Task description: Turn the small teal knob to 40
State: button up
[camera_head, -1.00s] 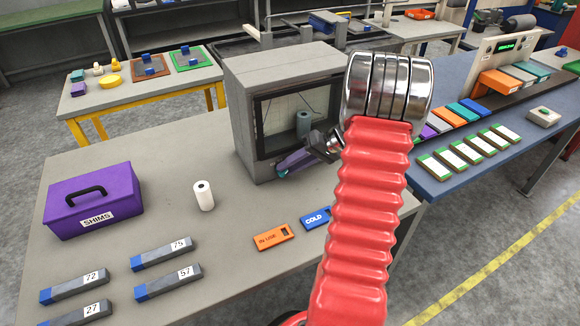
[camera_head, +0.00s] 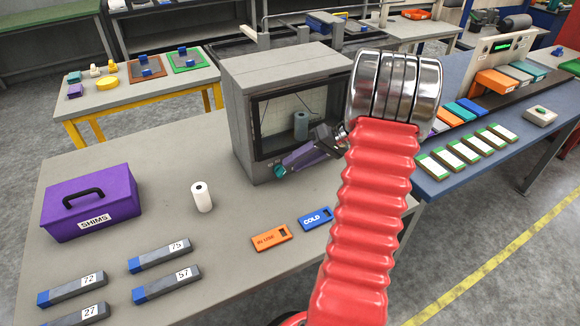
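The grey hot press (camera_head: 246,126) stands at the right back of the grey table, with a dark-framed window in its front. The small teal knob (camera_head: 280,171) shows at the lower left of that front, small and partly covered. My gripper (camera_head: 288,164) reaches in from the right, its purple finger side lying across the lower part of the window. Its tips are right at the knob. I cannot tell whether they touch it or how far apart they are. The knob's scale and pointer cannot be read.
Orange "IN USE" (camera_head: 270,237) and blue "COLD" (camera_head: 315,218) tags lie before the press. A white roll (camera_head: 201,197), purple SHIMS box (camera_head: 92,203) and several numbered bars (camera_head: 160,256) are further left. My red arm hides the table's right part. The table between roll and press is clear.

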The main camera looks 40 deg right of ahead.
jog(key=v, duration=1)
jog(key=shift+s, duration=0.1)
dwell(0.3)
jog(key=s+a+f+m+g+h, duration=0.2)
jog(key=s+a+f+m+g, duration=0.1)
jog(key=s+a+f+m, duration=0.15)
jog(key=s+a+r+n+h, duration=0.1)
jog(key=a+r+n, duration=0.2)
jog(key=a, duration=0.9)
jog(key=s+a+r+n+t+h, duration=0.1)
jog(key=a+r, duration=0.4)
jog(key=a, duration=0.7)
jog(key=s+a+r+n+h, duration=0.2)
jog(key=a+r+n+h, duration=0.1)
jog(key=a, duration=0.9)
jog(key=r+n, duration=0.1)
jog(key=n, duration=0.1)
jog(key=shift+a+r+n, duration=0.3)
jog(key=shift+a+n, duration=0.05)
jog(key=shift+a, duration=0.05)
jog(key=shift+s+d, duration=0.1)
jog(key=shift+s, duration=0.05)
